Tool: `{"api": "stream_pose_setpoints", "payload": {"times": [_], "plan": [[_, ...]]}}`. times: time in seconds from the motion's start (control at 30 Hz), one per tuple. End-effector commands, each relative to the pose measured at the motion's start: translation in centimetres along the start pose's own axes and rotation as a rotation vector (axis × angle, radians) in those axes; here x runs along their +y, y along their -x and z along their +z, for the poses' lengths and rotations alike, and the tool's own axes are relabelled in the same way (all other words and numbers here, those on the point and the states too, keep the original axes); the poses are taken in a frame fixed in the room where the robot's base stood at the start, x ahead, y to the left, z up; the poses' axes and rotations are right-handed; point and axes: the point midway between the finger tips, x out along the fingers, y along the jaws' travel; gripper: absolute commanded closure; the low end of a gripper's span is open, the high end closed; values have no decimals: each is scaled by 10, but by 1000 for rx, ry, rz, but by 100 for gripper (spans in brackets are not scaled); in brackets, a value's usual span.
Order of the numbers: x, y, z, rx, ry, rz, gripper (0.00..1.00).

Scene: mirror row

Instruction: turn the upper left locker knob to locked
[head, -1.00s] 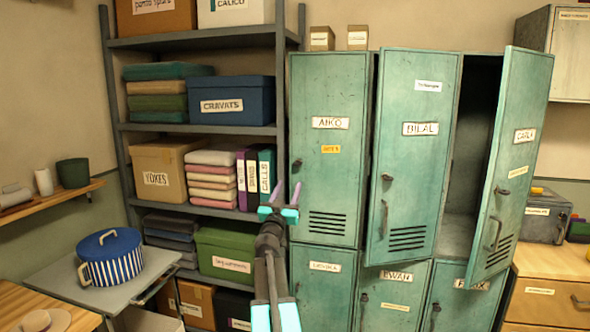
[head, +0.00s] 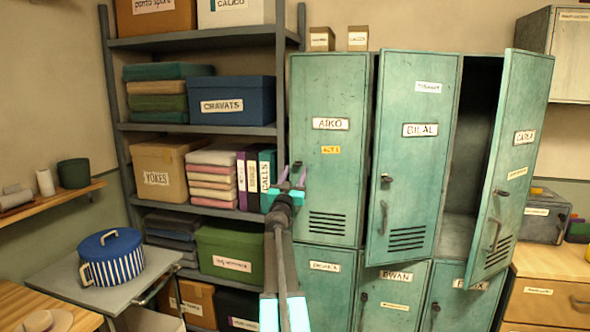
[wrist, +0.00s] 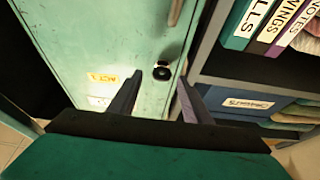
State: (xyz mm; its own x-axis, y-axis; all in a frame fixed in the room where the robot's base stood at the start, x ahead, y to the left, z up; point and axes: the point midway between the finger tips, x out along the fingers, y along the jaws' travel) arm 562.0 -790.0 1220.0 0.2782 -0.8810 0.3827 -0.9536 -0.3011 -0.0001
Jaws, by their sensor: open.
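The upper left locker (head: 325,200) is a shut green door labelled AIKO, with a yellow tag and lower vents. Its small dark knob (head: 297,164) sits at the door's left edge. In the wrist view the knob (wrist: 161,71) shows as a dark round piece on the green door, framed between my fingertips. My gripper (head: 292,178) is open and empty, in front of the knob in the head view. In the wrist view my two fingers (wrist: 159,80) stand either side of it. I cannot tell whether they touch it or what the knob's setting is.
A dark shelf unit (head: 200,128) with boxes, folded cloth and binders stands close on the left. The BILAL locker door (head: 412,160) is slightly ajar, and the door to its right (head: 517,160) stands wide open. A side table (head: 125,285) holds a blue striped pot (head: 110,257).

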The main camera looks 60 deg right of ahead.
Motion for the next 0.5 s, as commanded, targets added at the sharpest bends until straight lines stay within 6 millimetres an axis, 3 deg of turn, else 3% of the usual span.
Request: {"api": "stream_pose_setpoints", "payload": {"times": [0.2, 0.5], "plan": [[0, -21, 0, 0, 0, 0, 55], [0, -31, 0, 0, 0, 0, 55]]}}
